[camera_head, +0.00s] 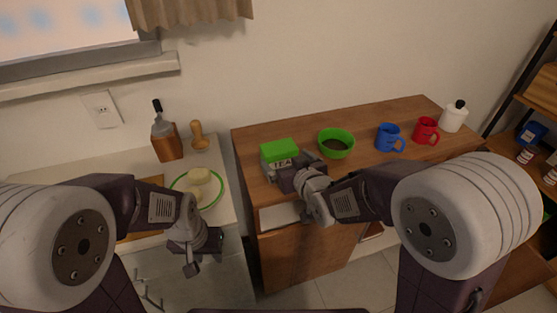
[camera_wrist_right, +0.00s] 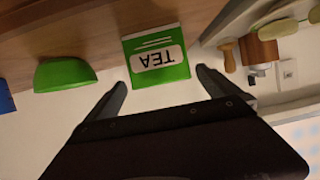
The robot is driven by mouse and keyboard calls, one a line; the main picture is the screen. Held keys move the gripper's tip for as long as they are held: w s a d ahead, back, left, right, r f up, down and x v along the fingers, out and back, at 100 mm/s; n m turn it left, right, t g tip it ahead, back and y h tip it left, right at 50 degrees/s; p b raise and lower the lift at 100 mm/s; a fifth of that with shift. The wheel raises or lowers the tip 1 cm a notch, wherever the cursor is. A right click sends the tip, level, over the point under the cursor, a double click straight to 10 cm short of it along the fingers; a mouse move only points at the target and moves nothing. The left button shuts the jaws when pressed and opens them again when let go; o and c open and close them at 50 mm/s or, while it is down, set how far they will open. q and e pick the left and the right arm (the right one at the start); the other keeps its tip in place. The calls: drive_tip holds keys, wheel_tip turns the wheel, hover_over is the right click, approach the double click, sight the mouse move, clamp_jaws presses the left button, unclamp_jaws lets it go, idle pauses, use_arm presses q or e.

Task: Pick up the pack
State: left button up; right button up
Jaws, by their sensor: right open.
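The pack is a green and white box marked TEA (camera_head: 279,151), standing on the wooden cabinet near its left end. In the right wrist view the tea pack (camera_wrist_right: 157,58) appears upside down, between and just beyond the fingertips. My right gripper (camera_head: 287,174) is at the front of the pack and hides part of its lower front. Its two fingers (camera_wrist_right: 162,80) are spread wide, with nothing held between them. I cannot tell whether a finger touches the pack. My left gripper (camera_head: 191,262) hangs low in front of the left counter, away from the pack; its jaw opening is not clear.
A green bowl (camera_head: 336,143) stands just right of the pack, with a blue mug (camera_head: 389,138), a red mug (camera_head: 425,130) and a white bottle (camera_head: 453,117) further right. A green-rimmed plate with food (camera_head: 217,196) is on the left counter, across a gap.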

sight(279, 152)
drive_tip(key=x, duration=0.6)
drive_tip(key=shift+w+a+f, duration=0.1)
drive_tip(key=shift+w, duration=0.3)
drive_tip(key=shift+s, duration=0.1)
drive_tip(key=c, duration=1.4)
drive_tip(key=shift+o, duration=0.2)
drive_tip(key=shift+r, duration=0.2)
